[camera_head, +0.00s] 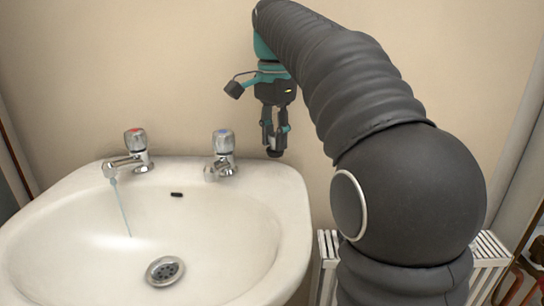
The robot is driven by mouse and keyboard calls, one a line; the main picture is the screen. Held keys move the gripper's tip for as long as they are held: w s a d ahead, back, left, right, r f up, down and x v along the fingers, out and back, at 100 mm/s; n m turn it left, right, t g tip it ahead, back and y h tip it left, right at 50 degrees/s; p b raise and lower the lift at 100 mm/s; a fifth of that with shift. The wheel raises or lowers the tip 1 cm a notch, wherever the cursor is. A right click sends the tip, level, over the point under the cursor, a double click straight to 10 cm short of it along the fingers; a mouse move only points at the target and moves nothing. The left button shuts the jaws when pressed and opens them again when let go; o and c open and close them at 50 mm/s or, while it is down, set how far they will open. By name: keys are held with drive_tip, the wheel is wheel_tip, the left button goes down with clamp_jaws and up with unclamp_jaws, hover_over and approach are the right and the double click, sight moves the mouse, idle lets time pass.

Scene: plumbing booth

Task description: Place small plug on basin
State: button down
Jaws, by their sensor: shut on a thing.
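My gripper (273,137) points down in front of the wall, above the back right corner of the basin. It is shut on the small plug (275,153), a dark piece at the fingertips. The plug is small in view and partly hidden by the fingers. The white basin (291,230) fills the lower left. Its round metal drain (165,271) shows open in the bowl, down and left of my gripper. The plug appears apart from the basin rim.
The left tap (128,155), with a red cap, runs a thin stream of water (122,210) into the bowl. The right tap (222,155), with a blue cap, stands just left of my gripper. A white radiator (327,262) is right of the basin, partly behind my arm.

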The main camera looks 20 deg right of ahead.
sight(272, 143)
drive_tip(key=shift+a+f, duration=0.3)
drive_tip(key=shift+f, duration=0.2)
drive_tip(key=shift+f+b, duration=0.5)
drive_tip(key=shift+f, duration=1.15)
drive_tip(key=shift+f, duration=0.15)
drive_tip(key=c, duration=0.9)
unclamp_jaws()
drive_tip(key=shift+o, duration=0.2)
wheel_tip(272, 143, up, 12)
drive_tip(key=shift+w+r+p, duration=0.1)
drive_tip(key=shift+r+p, duration=0.1)
drive_tip(key=shift+p, duration=0.9)
